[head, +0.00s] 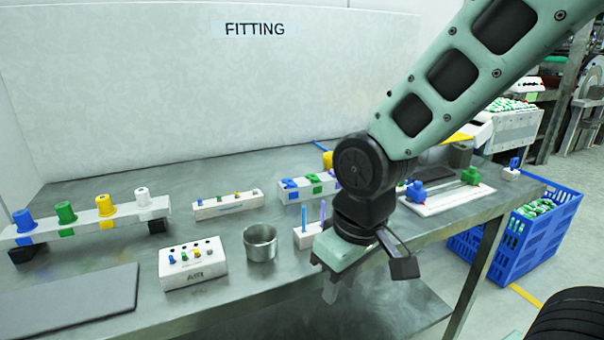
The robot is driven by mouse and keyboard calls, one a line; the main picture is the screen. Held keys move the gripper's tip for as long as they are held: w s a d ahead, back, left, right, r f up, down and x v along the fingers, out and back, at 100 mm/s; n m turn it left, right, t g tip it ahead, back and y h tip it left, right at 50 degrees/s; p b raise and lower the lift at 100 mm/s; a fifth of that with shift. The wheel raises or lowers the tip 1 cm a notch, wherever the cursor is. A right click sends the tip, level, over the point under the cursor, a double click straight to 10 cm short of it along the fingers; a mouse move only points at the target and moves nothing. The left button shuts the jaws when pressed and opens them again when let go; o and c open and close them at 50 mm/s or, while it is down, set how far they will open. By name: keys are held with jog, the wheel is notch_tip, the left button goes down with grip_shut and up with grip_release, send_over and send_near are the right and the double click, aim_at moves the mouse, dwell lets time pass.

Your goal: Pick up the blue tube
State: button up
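A white block (307,236) stands on the steel table just behind my gripper. Two thin upright tubes stand in it: a light blue tube (303,214) on the left and a darker blue tube (323,211) on the right. The frame does not settle which of them the task means. My gripper (334,289) points down near the table's front edge, in front and slightly right of the block, apart from both tubes. Its fingers are small and seen at an angle, so their opening is unclear. Nothing visible hangs from it. My wrist hides part of the table behind.
A metal cup (260,243) stands left of the block, beside a white AIR box (193,265) with coloured pegs. A rack of coloured caps (105,211) is at the left. A grey mat (70,297) lies front left. A blue crate (522,245) is at the right.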

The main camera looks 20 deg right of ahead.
jog(key=w+d+r+m+p, duration=0.3)
jog(key=w+r+m+p, duration=0.1)
jog(key=r+p, duration=0.55)
jog(key=w+d+r+m+p, duration=0.2)
jog(key=w+r+m+p, duration=0.15)
jog(key=r+p, duration=0.6)
jog(key=m+g+p, duration=0.1)
jog(key=m+p, duration=0.2)
jog(key=m, duration=0.8)
send_over(304, 215)
jog(key=shift+h, duration=0.4)
jog(key=f, duration=0.8)
jog(key=shift+w+f, duration=0.35)
jog(key=f+p, duration=0.1)
jog(key=f, duration=0.3)
jog(key=shift+s+f, duration=0.15)
jog(key=shift+s, duration=0.05)
jog(key=shift+f, duration=0.65)
grip_shut()
